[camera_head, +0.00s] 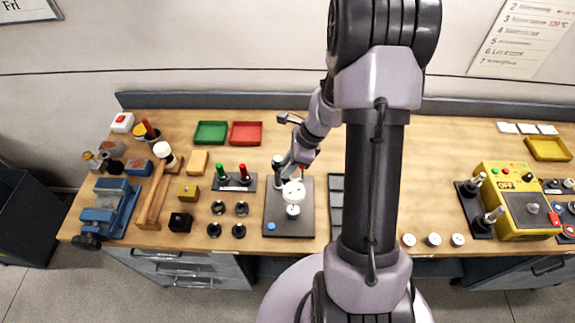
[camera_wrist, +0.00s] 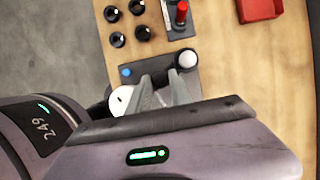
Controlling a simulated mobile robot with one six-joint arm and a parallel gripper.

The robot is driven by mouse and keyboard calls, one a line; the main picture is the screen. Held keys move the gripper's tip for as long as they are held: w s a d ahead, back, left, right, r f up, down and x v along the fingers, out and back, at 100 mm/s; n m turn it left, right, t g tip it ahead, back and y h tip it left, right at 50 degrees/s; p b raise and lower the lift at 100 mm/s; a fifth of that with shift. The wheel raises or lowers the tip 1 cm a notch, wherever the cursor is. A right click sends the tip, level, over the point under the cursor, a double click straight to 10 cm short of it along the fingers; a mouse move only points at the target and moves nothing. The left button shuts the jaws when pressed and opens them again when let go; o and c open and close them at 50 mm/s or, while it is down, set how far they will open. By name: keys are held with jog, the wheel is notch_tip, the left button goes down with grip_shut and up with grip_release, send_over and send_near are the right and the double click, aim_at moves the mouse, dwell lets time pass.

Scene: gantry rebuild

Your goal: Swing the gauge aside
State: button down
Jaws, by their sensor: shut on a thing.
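The gauge (camera_head: 293,192), a round white dial, sits over a dark base plate (camera_head: 275,228) on the workbench. Below it in the head view is a small round pale part (camera_head: 292,211), and a post with a pale top (camera_head: 277,161) stands at the plate's back left. My gripper (camera_head: 291,172) reaches down at the gauge from behind and is shut on it. In the wrist view the fingers (camera_wrist: 165,92) are beside the white gauge (camera_wrist: 121,101), which they partly hide. The exact contact is hidden. A blue button (camera_head: 271,226) is at the plate's front left.
Left of the plate are a block with red and green handles (camera_head: 234,181) and several black round parts (camera_head: 241,208). Green (camera_head: 210,132) and red (camera_head: 245,133) trays lie behind. A dark slotted holder (camera_head: 336,203) is close on the right. A yellow control box (camera_head: 518,200) stands far right.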

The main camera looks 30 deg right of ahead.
jog(key=shift+d, duration=0.1)
dwell(0.7)
jog(key=w+d+n+g+p, duration=0.4)
jog(key=d+n+g, duration=0.1)
jog(key=n, duration=1.1)
jog(key=shift+w+d+g+h, duration=0.25)
jog(key=shift+g+h, duration=0.05)
jog(key=shift+g, duration=0.1)
dwell(0.4)
jog(key=c, duration=1.5)
grip_release()
jog(key=shift+o, duration=0.2)
